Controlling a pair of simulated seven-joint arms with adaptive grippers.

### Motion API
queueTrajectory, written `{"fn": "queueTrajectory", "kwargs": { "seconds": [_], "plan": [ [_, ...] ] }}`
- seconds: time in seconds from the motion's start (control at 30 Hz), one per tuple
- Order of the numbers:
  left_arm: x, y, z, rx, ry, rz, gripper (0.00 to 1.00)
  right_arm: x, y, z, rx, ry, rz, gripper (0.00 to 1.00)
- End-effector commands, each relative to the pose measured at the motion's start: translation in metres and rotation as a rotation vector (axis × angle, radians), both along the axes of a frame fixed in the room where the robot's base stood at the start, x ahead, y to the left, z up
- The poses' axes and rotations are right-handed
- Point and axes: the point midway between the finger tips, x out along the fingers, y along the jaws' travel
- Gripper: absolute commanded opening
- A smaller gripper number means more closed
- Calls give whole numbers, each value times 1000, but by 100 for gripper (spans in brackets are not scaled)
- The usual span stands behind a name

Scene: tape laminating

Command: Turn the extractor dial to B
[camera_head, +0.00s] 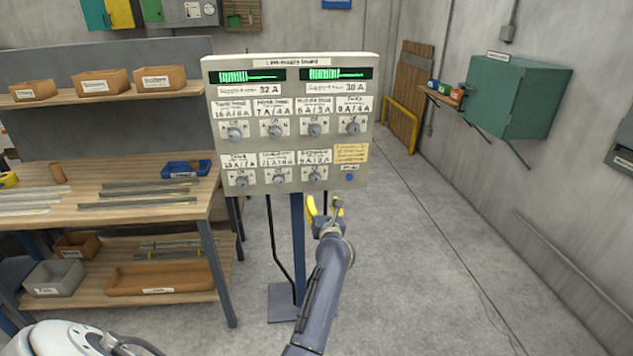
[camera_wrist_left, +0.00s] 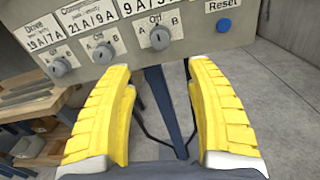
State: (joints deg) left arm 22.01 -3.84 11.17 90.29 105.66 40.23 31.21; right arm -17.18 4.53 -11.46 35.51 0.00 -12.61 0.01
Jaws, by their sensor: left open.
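The grey board (camera_head: 291,68) stands on a post and carries two rows of round dials with small labels. The extractor's label is too small to read surely; the rightmost lower dial (camera_head: 315,176), which also shows in the left wrist view (camera_wrist_left: 160,38), may be the extractor. It has A at left, Off above and B at right; I cannot tell its setting for sure. My left gripper (camera_head: 325,204) is below the board's lower edge. In the left wrist view its yellow fingers (camera_wrist_left: 158,75) are apart with nothing between them, below that dial. My right gripper is not in view.
A blue reset button (camera_head: 349,177) sits right of the lower dials, below a tan note (camera_head: 350,152). A workbench (camera_head: 120,208) with strips and boxes stands at left. A green cabinet (camera_head: 520,100) hangs on the right wall. The floor (camera_head: 430,270) at right is clear.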

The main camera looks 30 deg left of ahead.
Motion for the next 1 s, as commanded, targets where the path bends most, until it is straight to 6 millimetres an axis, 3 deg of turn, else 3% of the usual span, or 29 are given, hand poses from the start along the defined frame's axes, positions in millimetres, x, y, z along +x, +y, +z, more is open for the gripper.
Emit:
{"fn": "queueTrajectory", "kwargs": {
  "seconds": [0.6,1.0],
  "plan": [
    [82,69,1,6,2,1,56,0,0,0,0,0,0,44],
    [111,93,1,6,1,0,56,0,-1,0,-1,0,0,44]
  ]
}}
